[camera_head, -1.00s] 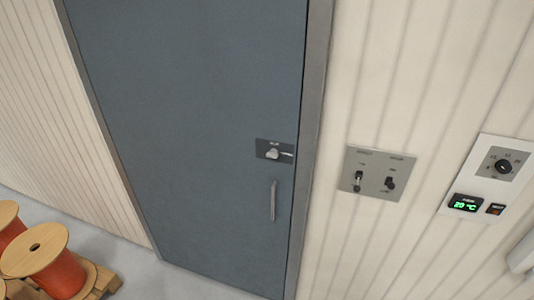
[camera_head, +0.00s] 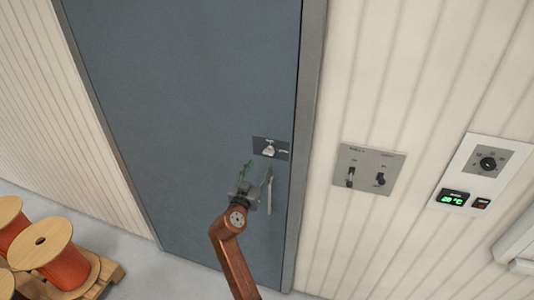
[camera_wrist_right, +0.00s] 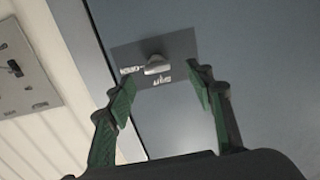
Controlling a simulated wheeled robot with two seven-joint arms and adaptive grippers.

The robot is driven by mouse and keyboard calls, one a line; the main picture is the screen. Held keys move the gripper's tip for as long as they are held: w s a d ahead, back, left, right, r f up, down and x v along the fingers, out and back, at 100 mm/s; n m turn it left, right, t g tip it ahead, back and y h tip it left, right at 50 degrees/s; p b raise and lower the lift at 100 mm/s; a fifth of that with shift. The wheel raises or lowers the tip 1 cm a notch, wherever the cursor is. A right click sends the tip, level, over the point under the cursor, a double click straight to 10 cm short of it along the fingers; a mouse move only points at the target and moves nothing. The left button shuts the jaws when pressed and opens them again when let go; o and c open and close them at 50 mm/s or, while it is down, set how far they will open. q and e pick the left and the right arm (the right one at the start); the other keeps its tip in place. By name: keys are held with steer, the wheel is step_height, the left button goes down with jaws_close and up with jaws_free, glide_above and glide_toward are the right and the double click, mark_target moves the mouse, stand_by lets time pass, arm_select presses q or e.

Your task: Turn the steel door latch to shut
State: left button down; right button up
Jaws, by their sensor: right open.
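The steel door latch (camera_head: 268,150) is a small silver knob on a dark plate near the right edge of the blue-grey door (camera_head: 190,110). In the right wrist view the latch (camera_wrist_right: 156,64) shows on its dark plate, beyond and between the fingertips. My right gripper (camera_head: 258,170) is open and empty, just below and left of the latch in the head view. In the right wrist view its green-padded fingers (camera_wrist_right: 160,95) are spread wide and do not touch the latch. My left gripper is not in view.
A vertical door handle (camera_head: 269,192) is below the latch, close to my gripper. A switch plate (camera_head: 366,180) and a thermostat panel (camera_head: 482,163) are on the wall to the right. Cable reels (camera_head: 62,272) stand on a pallet at lower left.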

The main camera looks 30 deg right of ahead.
mark_target(268, 154)
steer(key=shift+m+h, duration=0.3)
steer(key=w+d, duration=0.1)
steer(key=w+d+r+p, duration=0.1)
steer(key=d, duration=0.1)
steer(key=w+d+p, duration=0.1)
steer(key=d, duration=0.1)
steer(key=shift+w+d+r, duration=0.1)
steer(key=shift+w+r, duration=0.2)
steer(key=shift+w+d, duration=0.4)
steer(key=shift+w+d+f, duration=0.1)
steer(key=shift+f, duration=0.05)
steer(key=shift+c, duration=1.1)
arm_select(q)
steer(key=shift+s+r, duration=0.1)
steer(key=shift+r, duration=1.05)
arm_select(e)
steer(key=c, duration=0.9)
